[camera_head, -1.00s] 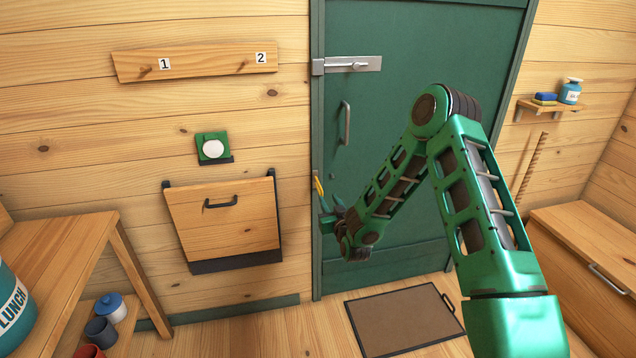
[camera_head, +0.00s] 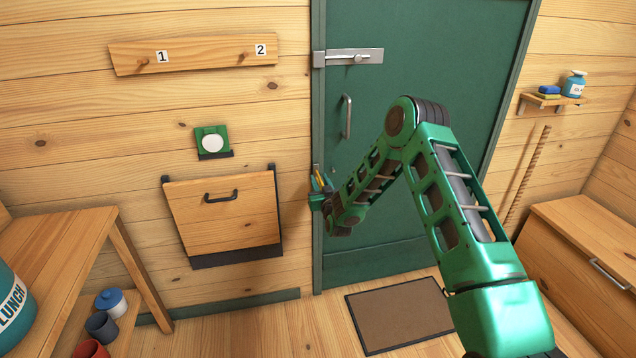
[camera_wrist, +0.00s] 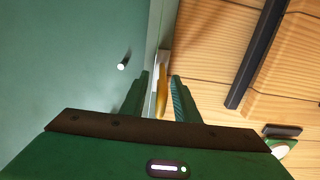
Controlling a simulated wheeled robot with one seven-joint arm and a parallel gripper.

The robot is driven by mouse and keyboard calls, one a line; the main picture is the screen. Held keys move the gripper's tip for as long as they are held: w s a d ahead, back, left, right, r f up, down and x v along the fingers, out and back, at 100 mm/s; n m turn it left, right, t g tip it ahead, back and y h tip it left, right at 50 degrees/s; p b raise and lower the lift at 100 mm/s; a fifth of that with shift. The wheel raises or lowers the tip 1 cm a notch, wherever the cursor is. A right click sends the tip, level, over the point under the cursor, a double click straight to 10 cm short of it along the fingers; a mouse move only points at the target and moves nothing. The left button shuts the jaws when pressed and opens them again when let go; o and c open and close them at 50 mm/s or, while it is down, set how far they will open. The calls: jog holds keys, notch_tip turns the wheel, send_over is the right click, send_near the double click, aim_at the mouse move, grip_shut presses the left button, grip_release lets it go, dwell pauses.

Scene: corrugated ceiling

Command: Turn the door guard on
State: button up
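The green door (camera_head: 420,65) is closed. A thin yellow lever (camera_head: 319,181) sits at its left edge, partly hidden by my gripper. In the wrist view the lever (camera_wrist: 161,98) stands out from a pale plate (camera_wrist: 164,62) on the door frame. My gripper (camera_head: 321,182) is at the lever with its green fingers apart, one on each side of it; this shows in the wrist view (camera_wrist: 160,82). I cannot tell whether a finger touches it. A metal slide bolt (camera_head: 340,57) crosses the door's upper left edge. The frames do not show which fitting is the door guard.
A door handle (camera_head: 347,117) is right of my gripper. On the wall to the left are a folded wooden panel (camera_head: 225,225), a green box with a white disc (camera_head: 212,142) and a peg rail (camera_head: 195,52). A mat (camera_head: 400,315) lies below the door.

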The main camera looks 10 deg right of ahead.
jog(key=shift+w, duration=0.4)
jog(key=shift+c, duration=0.3)
grip_shut()
jog(key=shift+a, duration=0.15)
